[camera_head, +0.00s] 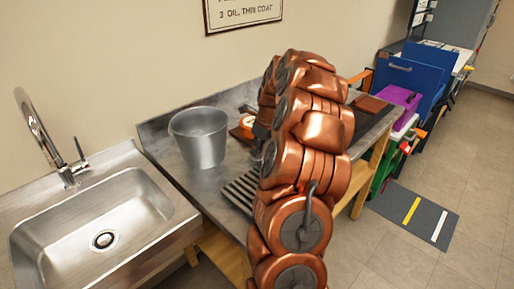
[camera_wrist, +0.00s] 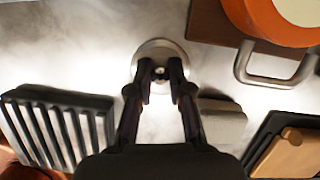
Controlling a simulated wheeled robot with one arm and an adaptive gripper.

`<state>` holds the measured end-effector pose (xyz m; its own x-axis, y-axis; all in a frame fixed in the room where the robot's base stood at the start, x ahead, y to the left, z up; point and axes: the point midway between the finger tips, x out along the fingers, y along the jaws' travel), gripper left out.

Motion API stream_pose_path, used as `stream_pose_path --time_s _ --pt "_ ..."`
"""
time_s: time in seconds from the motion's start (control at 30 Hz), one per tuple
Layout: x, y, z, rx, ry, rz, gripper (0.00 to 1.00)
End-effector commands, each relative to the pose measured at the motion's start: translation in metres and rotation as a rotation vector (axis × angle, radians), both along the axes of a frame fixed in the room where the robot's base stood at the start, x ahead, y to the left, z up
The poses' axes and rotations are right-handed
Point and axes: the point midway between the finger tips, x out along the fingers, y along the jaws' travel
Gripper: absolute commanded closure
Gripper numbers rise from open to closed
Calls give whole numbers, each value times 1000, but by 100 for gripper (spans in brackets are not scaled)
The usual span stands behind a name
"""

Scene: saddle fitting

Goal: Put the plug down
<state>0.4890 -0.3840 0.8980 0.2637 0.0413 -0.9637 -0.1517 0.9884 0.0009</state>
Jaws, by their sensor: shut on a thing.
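The plug (camera_wrist: 152,50) is a round, pale metal disc with a small knob at its middle, at the upper centre of the wrist view. My gripper (camera_wrist: 160,78) has its two dark fingers closed on the knob. The disc is over the metal worktop (camera_wrist: 75,50); I cannot tell whether it touches it. In the head view my copper arm hides the plug and most of the gripper. The sink (camera_head: 60,222) stands at the left of the head view, with its drain in the basin floor.
A dark ribbed rack (camera_wrist: 60,128) lies left of the gripper. An orange pot with a metal handle (camera_wrist: 272,75) sits on a brown board at upper right. A dark tray (camera_wrist: 258,142) is at lower right. A grey metal bucket (camera_head: 200,140) stands on the worktop near the sink.

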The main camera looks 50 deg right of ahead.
Motion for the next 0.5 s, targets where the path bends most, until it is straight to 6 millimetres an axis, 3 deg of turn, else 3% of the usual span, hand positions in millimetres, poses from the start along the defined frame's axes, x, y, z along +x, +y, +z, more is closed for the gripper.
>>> stream_pose_path --time_s 0.07,0.1,0.3,0.5 --pt "0 0 -2 0 0 0 100" --pt "0 0 -2 0 0 0 79" --pt "0 0 -2 -1 0 0 58" --pt "0 0 -2 -1 0 0 56"
